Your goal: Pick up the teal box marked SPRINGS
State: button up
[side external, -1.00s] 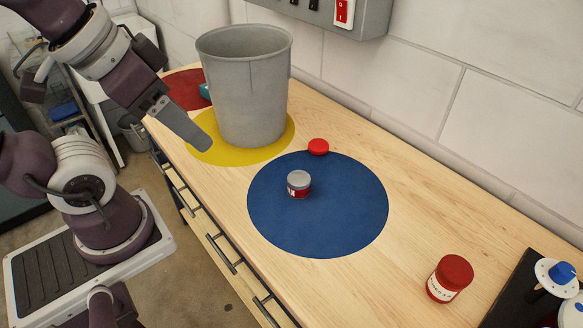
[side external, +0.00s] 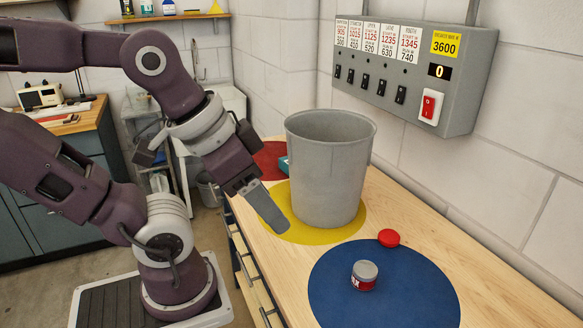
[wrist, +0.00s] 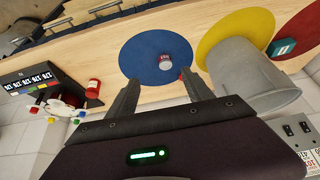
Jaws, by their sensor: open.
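The teal box (side external: 283,164) sits at the edge of the red mat, mostly hidden behind the grey bin in the side view. It also shows in the wrist view (wrist: 282,47), at the right on the red mat, with a pale label too small to read. My gripper (side external: 272,212) is in front of the bin's left side, above the yellow mat's edge, and apart from the box. In the wrist view my gripper (wrist: 160,84) has its two fingers spread with nothing between them.
The tall grey bin (side external: 328,170) stands on the yellow mat (side external: 290,225) beside the box. A small tin (side external: 364,275) stands on the blue mat (side external: 420,280), with a red lid (side external: 389,238) near its edge. A switch panel (side external: 400,70) hangs on the wall.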

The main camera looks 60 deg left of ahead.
jog(key=o, duration=0.9)
jog(key=w+a+r+n+t+y, duration=0.1)
jog(key=w+a+r+n+y, duration=0.2)
jog(key=w+a+r, duration=0.4)
jog(key=w+a+r+n+t+y, duration=0.25)
jog(key=w+a+r, duration=0.25)
jog(key=w+a, duration=0.3)
jog(key=w+a+r+n+t+y, duration=0.1)
jog(key=w+a+y, duration=0.15)
jog(key=a, duration=0.55)
jog(key=w+a+r+y, duration=0.1)
jog(key=w+a, duration=0.3)
jog(key=a, duration=0.4)
jog(key=w+a+r+n+t+y, duration=0.1)
jog(key=w+a+r, duration=0.15)
jog(key=a, duration=0.55)
jog(key=s+a+f+m+h, duration=0.2)
jog(key=a+f+h, duration=0.1)
jog(key=a+f, duration=0.85)
jog(key=shift+t+h, duration=0.3)
jog(key=shift+t, duration=0.05)
jog(key=f, duration=1.8)
jog(key=d+f, duration=0.1)
jog(key=f, duration=0.9)
jog(key=shift+w, duration=0.1)
jog(key=x, duration=0.7)
jog(key=shift+w+f, duration=0.15)
jog(key=shift+w, duration=0.05)
jog(key=shift+c, duration=0.3)
